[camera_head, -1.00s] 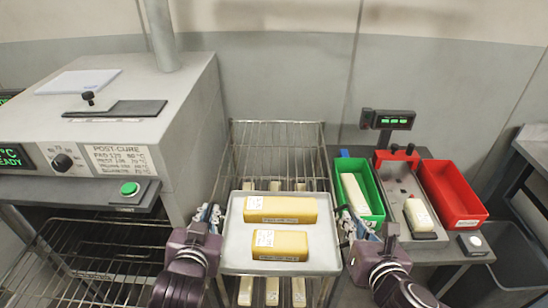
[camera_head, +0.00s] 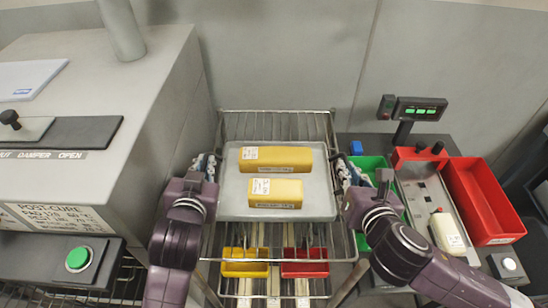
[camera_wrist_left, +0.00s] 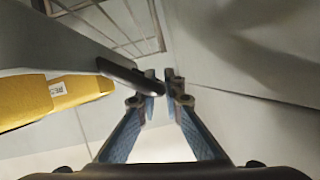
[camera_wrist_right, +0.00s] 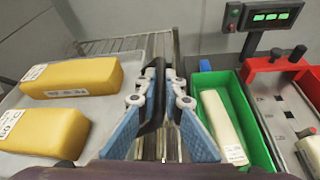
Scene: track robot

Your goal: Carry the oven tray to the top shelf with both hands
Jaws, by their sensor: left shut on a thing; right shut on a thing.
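The oven tray (camera_head: 230,206) is a pale metal tray with two yellow blocks on it, a longer one (camera_head: 292,158) behind and a shorter one (camera_head: 276,193) in front. Both blocks carry white labels. My left gripper (camera_head: 207,165) is shut on the tray's left edge, and my right gripper (camera_head: 346,172) is shut on its right edge. In the left wrist view the fingers (camera_wrist_left: 161,88) close on a dark grip at the tray's side. The right wrist view shows the fingers (camera_wrist_right: 162,80) closed likewise. The wire rack's top shelf (camera_head: 275,124) shows behind and under the tray.
A lower rack level holds a yellow bin (camera_head: 245,269) and a red bin (camera_head: 304,269). The oven (camera_head: 150,110) stands close on the left. On the right are a green bin (camera_wrist_right: 249,122), a scale display (camera_head: 420,108) and a larger red bin (camera_head: 480,200).

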